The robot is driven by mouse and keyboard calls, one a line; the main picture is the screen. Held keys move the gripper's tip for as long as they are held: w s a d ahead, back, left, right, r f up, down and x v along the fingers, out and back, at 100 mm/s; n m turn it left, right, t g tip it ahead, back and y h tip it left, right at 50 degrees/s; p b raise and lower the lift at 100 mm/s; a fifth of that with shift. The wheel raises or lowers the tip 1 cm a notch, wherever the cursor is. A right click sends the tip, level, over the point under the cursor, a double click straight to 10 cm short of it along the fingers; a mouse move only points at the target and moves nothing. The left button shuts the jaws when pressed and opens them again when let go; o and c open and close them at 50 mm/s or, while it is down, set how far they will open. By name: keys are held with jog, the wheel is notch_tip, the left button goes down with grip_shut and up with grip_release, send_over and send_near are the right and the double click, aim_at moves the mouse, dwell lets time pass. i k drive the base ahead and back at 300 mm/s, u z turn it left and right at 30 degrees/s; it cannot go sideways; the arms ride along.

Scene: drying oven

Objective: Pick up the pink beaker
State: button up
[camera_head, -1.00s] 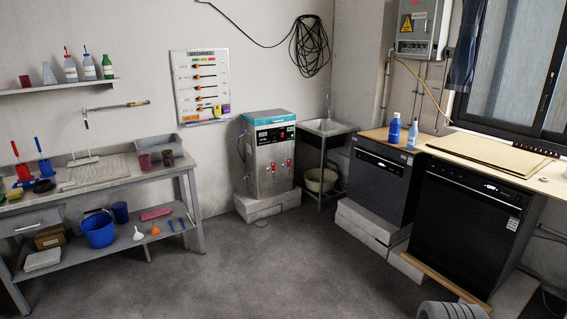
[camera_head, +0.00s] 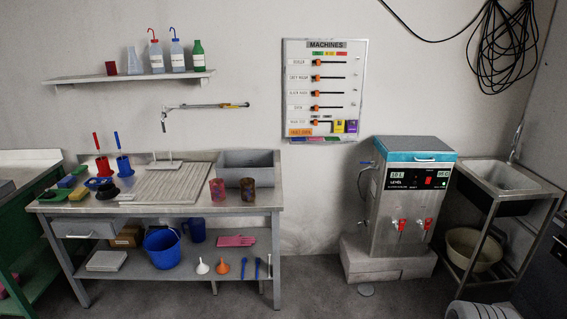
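Two small tinted beakers stand upright side by side on the right part of the metal workbench (camera_head: 264,204). The left one is a reddish-pink beaker (camera_head: 217,190). The right one is a darker beaker (camera_head: 248,190) with brown and purple tones. A small dark red vessel (camera_head: 111,68) also stands on the wall shelf at the upper left. My gripper is not in view. A grey ribbed part at the bottom right edge may be my own arm; no fingers show.
A grey basin (camera_head: 248,158) sits behind the beakers, and a ribbed drainboard (camera_head: 168,186) lies left of them. A blue bucket (camera_head: 162,248) stands on the lower shelf. A boiler (camera_head: 400,200) and a sink (camera_head: 500,176) are at right. The floor before the bench looks clear.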

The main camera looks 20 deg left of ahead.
aim_at(218, 190)
jog(key=u, duration=0.55)
jog(key=i, duration=1.65)
jog(key=u, duration=1.95)
jog(key=i, duration=1.05)
jog(key=u, duration=0.85)
